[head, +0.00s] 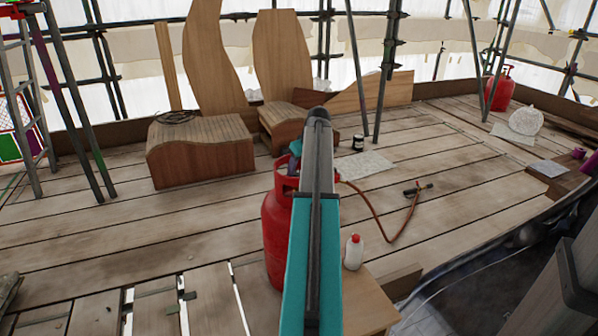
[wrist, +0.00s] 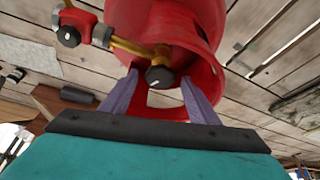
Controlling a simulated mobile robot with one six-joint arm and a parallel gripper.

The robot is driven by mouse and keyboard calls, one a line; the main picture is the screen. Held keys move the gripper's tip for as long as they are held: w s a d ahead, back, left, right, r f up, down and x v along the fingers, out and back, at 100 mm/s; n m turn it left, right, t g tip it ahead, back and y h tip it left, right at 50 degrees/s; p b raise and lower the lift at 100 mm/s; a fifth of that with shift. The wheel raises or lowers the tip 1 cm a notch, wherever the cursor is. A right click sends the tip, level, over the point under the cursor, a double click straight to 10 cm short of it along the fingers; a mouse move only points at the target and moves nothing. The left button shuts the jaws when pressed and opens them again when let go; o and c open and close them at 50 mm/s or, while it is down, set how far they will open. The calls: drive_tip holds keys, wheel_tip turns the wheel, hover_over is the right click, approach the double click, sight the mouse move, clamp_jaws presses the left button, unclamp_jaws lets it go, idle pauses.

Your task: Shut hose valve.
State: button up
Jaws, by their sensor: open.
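A red gas cylinder (head: 275,235) stands upright on the planks, partly hidden behind my arm. In the wrist view its red collar (wrist: 165,18) fills the top middle. Which knob is the hose valve I cannot tell. My gripper (wrist: 160,85) is open, its two purple fingers on either side of the first knob, with gaps showing. Contact is not visible. An orange-brown hose (head: 385,228) runs right from the cylinder.
A white bottle (head: 353,252) with a red cap stands on a wooden surface (head: 365,300) right of my arm. A torch (head: 418,190) lies at the hose's end. Wooden blocks (head: 200,158) and scaffold poles stand behind. The planks at left are mostly clear.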

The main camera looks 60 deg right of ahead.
drive_tip(key=c, duration=1)
drive_tip(key=shift+c, duration=0.2)
drive_tip(key=shift+a+r+m+p, duration=0.15)
drive_tip(key=shift+m+p, duration=0.55)
drive_tip(key=shift+p, duration=0.55)
drive_tip(key=shift+w+a+m+g+h+p, duration=0.1)
drive_tip(key=shift+m+g+h+p, duration=0.25)
drive_tip(key=shift+m+p, duration=0.65)
drive_tip(key=m+h+p, duration=0.1)
drive_tip(key=m+p, duration=0.2)
drive_tip(key=p, duration=0.2)
drive_tip(key=shift+w+a+g, duration=0.1)
drive_tip(key=shift+w+g, duration=0.05)
drive_tip(key=shift+g, duration=0.2)
drive_tip(key=m+g+h+p, duration=0.1)
drive_tip(key=m+p, duration=0.3)
drive_tip(key=shift+w, duration=0.2)
drive_tip(key=shift+w+a+m+g+p, duration=0.1)
drive_tip(key=shift+m+g+p, duration=0.4)
drive_tip(key=shift+m+p, duration=0.35)
drive_tip(key=shift+f+m, duration=0.2)
drive_tip(key=shift+m, duration=0.05)
